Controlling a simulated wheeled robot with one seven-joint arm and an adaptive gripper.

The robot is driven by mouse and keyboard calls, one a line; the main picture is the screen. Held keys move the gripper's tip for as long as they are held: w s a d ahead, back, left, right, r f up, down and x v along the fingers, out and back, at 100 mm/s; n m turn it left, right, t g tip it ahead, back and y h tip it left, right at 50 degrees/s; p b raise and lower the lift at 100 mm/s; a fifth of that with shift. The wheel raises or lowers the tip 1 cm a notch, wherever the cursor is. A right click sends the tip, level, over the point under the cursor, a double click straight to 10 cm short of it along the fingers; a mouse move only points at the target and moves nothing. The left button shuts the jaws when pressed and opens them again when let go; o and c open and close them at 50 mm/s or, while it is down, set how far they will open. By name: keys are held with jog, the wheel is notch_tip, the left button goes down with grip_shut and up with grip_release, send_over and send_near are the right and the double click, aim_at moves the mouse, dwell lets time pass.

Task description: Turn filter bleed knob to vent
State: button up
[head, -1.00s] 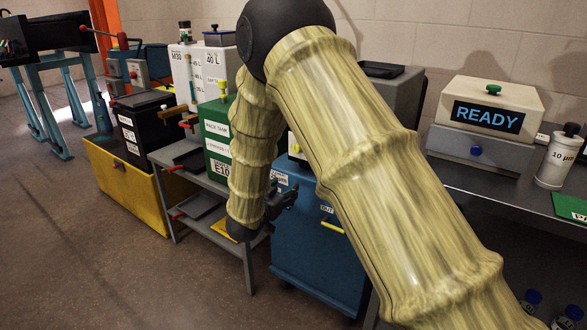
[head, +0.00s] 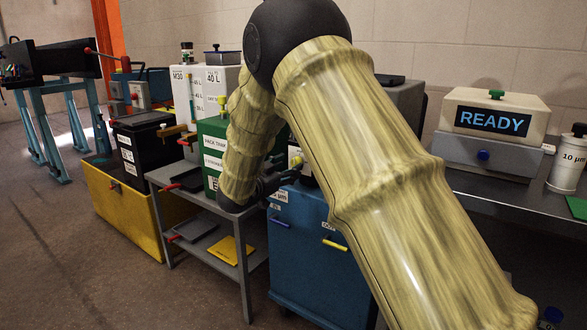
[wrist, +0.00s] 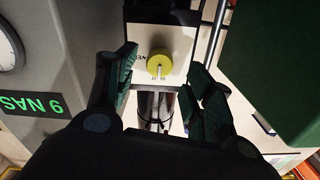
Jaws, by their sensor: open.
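The filter bleed knob (wrist: 160,64) is a round yellow-green knob on a pale labelled plate (wrist: 178,42) in the wrist view. A pale line on it points to the bottom of the picture. Small lettering sits left of and below the knob, mostly too small to read. My gripper (wrist: 161,60) is open, with one dark finger on each side of the knob and visible gaps between. I cannot tell how far the fingertips are from the plate. In the head view my gripper (head: 284,178) is partly hidden by my arm, beside a small yellowish knob (head: 297,161).
In the wrist view a dark green block (wrist: 286,65) stands close on the right, and a grey body with a gauge (wrist: 10,48) and green display (wrist: 32,102) on the left. In the head view a blue cabinet (head: 300,250) stands below my gripper.

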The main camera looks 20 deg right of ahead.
aim_at(294, 164)
jog(key=shift+b+x, duration=0.3)
jog(key=shift+x, duration=1.55)
jog(key=c, duration=1)
jog(key=shift+c, duration=0.2)
